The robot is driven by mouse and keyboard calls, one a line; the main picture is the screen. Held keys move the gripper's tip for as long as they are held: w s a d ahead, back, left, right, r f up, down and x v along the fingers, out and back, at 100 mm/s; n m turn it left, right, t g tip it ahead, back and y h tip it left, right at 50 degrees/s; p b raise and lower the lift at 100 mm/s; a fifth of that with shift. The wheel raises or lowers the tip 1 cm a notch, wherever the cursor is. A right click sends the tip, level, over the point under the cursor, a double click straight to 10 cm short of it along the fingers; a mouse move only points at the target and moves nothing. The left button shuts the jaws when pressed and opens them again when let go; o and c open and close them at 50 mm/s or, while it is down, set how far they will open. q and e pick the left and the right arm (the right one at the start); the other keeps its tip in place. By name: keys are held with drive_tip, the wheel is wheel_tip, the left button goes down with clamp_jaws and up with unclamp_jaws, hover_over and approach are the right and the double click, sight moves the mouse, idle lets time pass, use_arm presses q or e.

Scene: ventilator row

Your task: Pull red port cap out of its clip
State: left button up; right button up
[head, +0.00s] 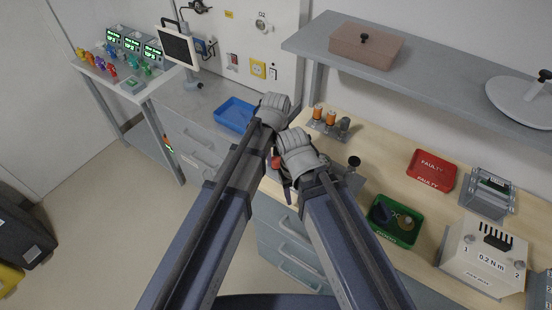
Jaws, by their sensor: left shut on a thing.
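A small red piece, which looks like the red port cap (276,162), shows between my two wrists, in front of the bench edge. My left gripper (281,170) is shut on it; the dark fingers are small and partly covered by the grey wrist housings. My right gripper (299,160) is close beside it on the right, with its fingers hidden under its wrist. The clip cannot be made out; a grey fixture (350,181) with a dark round knob stands just right of my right wrist, partly covered.
A blue tray (234,114) lies behind my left wrist. A rack with orange-topped cylinders (325,122) stands behind the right wrist. To the right are a green bin (396,222), a red FAULTY tray (432,170) and a 0.2 N m box (484,258). A shelf (430,75) overhangs the bench.

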sight(276, 159)
use_arm(q)
clamp_jaws()
drive_tip(key=shift+r+p, duration=1.55)
use_arm(e)
drive_tip(key=shift+r, duration=1.55)
